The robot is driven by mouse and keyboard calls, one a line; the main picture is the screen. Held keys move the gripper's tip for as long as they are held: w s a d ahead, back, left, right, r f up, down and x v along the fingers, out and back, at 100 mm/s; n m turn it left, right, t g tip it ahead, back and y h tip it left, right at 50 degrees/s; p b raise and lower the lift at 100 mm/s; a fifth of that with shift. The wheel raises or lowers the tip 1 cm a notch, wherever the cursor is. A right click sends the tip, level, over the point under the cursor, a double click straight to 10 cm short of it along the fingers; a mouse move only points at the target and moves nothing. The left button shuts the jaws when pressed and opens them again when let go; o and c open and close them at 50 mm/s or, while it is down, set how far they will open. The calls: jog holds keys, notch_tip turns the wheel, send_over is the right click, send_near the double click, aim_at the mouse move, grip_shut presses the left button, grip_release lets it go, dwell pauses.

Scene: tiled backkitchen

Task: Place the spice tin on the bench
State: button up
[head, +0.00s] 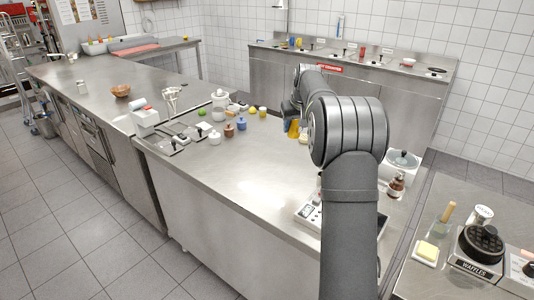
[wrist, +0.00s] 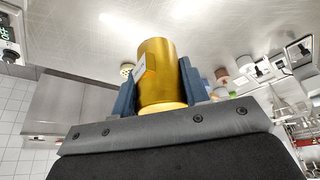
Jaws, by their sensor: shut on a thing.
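The spice tin (wrist: 160,72) is a gold cylinder with a small white label, seen large in the wrist view. My gripper (wrist: 157,88) has its two blue-grey fingers closed on opposite sides of it. In the head view the tin (head: 293,129) shows as a small yellow patch beside my arm, and the fingers are mostly hidden behind the arm. The steel bench (head: 240,170) lies below, with a wide bare top. I cannot tell whether the tin touches the bench or is held just above it.
Small pots, including a brown one (head: 229,131) and a blue one (head: 241,124), stand left of the tin. A white scale (head: 146,121) is farther left. The bench's front middle is clear.

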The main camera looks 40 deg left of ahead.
jog(key=s+a+n+g, duration=0.1)
jog(key=s+a+n, duration=0.2)
jog(key=s+a, duration=0.95)
jog(key=shift+y, duration=0.3)
jog(key=s+a+f, duration=0.1)
jog(key=a+f, duration=0.2)
jog(key=f, duration=0.1)
jog(key=s+a+f, duration=0.2)
jog(key=a+f, duration=0.2)
jog(key=s+a+f, duration=0.2)
jog(key=a+f, duration=0.2)
jog(key=shift+s+f, duration=0.1)
jog(key=shift+s, duration=0.05)
jog(key=shift+a+f, duration=0.1)
jog(key=shift+f, duration=1.85)
jog(key=shift+f, duration=0.1)
jog(key=shift+f, duration=0.15)
jog(key=o, duration=1)
